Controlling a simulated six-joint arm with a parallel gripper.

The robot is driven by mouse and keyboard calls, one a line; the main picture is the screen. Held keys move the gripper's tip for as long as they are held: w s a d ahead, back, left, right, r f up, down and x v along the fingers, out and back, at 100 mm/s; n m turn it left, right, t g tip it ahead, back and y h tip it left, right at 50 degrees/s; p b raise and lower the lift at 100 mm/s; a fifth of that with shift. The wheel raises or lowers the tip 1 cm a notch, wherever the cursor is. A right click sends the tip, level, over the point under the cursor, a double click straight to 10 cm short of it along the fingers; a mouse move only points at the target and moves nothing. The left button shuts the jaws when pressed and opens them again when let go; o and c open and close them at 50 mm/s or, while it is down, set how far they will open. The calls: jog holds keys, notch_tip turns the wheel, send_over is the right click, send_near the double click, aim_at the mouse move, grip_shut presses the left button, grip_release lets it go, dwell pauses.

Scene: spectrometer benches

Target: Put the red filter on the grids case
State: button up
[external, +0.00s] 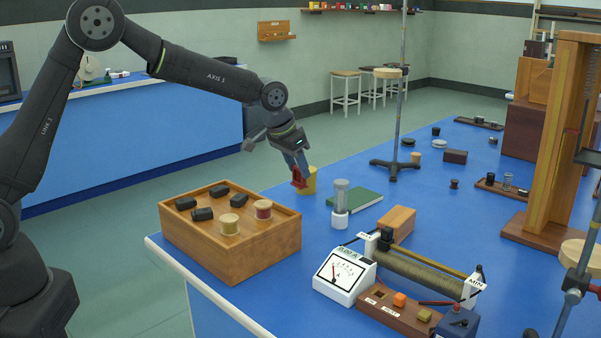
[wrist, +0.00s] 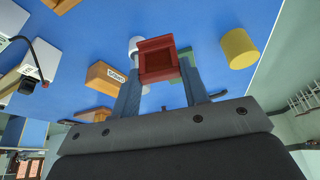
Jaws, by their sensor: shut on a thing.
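The red filter (external: 299,181) is a small red square-framed piece. It is between the fingers of my gripper (external: 298,168), near the left edge of the blue bench and just in front of a yellow cylinder (external: 311,181). In the wrist view the red filter (wrist: 158,60) sits between the two blue-grey fingertips of my gripper (wrist: 160,66), which are shut on it. A small orange-brown wooden box (external: 397,223), seemingly the grids case, lies farther right on the bench. Its labelled end shows in the wrist view (wrist: 102,76); the lettering is too small to read surely. Its top looks bare.
A glass cylinder on a white base (external: 340,208) and a green book (external: 355,200) stand between my gripper and the box. A meter (external: 343,277) and a coil rheostat (external: 420,272) are in front. An open wooden tray (external: 215,257) is nearer my base.

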jog(key=s+d+r+m, duration=0.1)
jog(key=s+d+r, duration=0.2)
jog(key=s+d, duration=0.65)
jog(key=s+d+r+m, duration=0.1)
jog(key=s+d+r, duration=0.1)
jog(key=s+d, duration=0.8)
send_over(389, 220)
notch_tip(389, 220, down, 7)
jog(key=shift+w+f+g+h, duration=0.1)
jog(key=shift+f+g+h, duration=0.25)
jog(key=shift+f, duration=1.5)
jog(key=shift+f, duration=0.2)
jog(key=o, duration=1)
jog(key=shift+c, duration=0.2)
jog(key=shift+r, duration=0.1)
